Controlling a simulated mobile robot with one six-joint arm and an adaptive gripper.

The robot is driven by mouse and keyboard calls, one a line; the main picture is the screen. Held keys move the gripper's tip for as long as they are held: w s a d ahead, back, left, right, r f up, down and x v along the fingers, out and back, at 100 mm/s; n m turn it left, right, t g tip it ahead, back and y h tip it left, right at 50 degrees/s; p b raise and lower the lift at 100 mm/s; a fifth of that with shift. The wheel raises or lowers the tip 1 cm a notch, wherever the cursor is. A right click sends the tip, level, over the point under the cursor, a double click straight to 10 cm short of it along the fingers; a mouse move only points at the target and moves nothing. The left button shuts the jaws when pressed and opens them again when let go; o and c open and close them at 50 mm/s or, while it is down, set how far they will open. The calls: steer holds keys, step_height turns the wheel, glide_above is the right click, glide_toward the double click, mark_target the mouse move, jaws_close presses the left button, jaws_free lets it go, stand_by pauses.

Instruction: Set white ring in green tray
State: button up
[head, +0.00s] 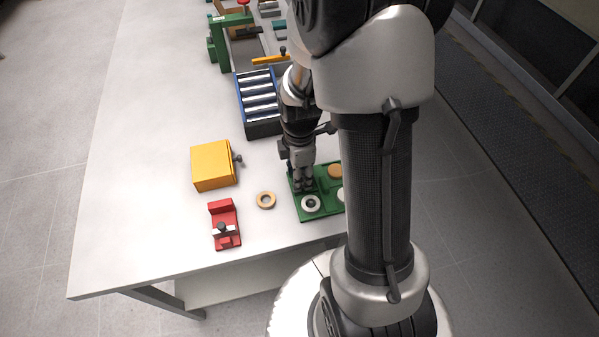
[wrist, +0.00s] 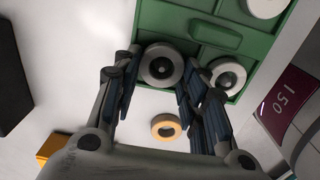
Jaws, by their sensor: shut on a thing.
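The green tray (head: 301,219) lies near the front edge of the table, partly hidden behind my arm. It also shows at the top of the wrist view (wrist: 165,21). A white ring (wrist: 174,59) with a dark centre is between my fingertips, at the tray's near corner compartment; it also shows in the head view (head: 304,205). My gripper (wrist: 158,66) points down over the tray and is shut on this ring. I cannot tell whether the ring touches the tray floor. A second white ring (wrist: 214,84) sits in the neighbouring compartment, close to the right finger.
A tan ring (head: 260,202) lies on the table left of the tray. A tan disc (head: 335,171) is in the tray. A red fixture (head: 229,240), a yellow box (head: 212,166) and a blue roller box (head: 243,98) stand nearby.

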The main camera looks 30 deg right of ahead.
steer(key=o, duration=1.1)
steer(key=shift+o, duration=0.3)
steer(key=shift+o, duration=1.3)
steer(key=shift+r, duration=0.15)
step_height(320, 180, up, 7)
steer(key=p, duration=0.6)
